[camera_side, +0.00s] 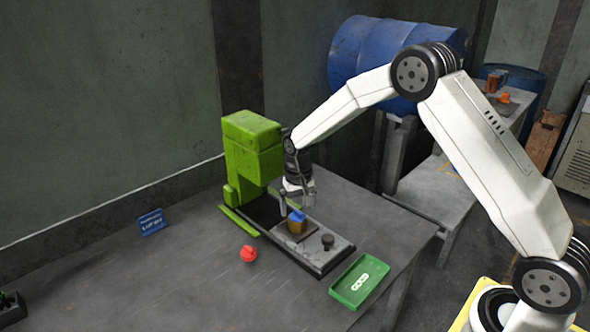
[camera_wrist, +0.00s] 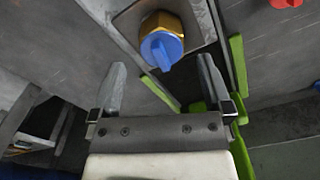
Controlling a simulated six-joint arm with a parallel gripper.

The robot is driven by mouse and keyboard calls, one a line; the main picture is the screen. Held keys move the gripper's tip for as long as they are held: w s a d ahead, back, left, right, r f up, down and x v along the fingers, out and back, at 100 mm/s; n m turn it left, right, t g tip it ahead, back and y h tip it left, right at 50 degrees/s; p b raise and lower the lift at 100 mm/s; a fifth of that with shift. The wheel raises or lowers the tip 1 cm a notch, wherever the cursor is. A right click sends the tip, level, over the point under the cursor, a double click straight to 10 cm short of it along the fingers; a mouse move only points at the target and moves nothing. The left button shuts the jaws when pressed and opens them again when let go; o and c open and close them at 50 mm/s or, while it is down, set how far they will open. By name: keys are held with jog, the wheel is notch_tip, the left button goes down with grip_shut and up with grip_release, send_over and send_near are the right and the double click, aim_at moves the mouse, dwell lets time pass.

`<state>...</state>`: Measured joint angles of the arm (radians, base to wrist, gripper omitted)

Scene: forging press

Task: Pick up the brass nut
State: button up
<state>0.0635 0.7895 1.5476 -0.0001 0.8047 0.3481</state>
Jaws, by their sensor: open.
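The brass nut (camera_wrist: 158,22) sits on the press's plate, with a blue knobbed piece (camera_wrist: 162,50) on top of it. In the side view the nut (camera_side: 297,228) shows as a small brownish block under the blue piece (camera_side: 297,215). My gripper (camera_side: 297,203) is close above them in the side view. In the wrist view my gripper (camera_wrist: 160,80) has its two fingers spread wide and nothing between them. The nut lies ahead of the fingertips, roughly centred between them.
The green press (camera_side: 252,150) stands just behind my gripper. A dark knob (camera_side: 327,242) stands on the base plate (camera_side: 325,259). A red piece (camera_side: 249,253) lies at the left and a green tray (camera_side: 359,281) at the right.

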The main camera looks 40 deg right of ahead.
aim_at(297, 212)
jog(key=shift+a+f, duration=0.2)
jog(key=shift+f, duration=1.95)
grip_shut()
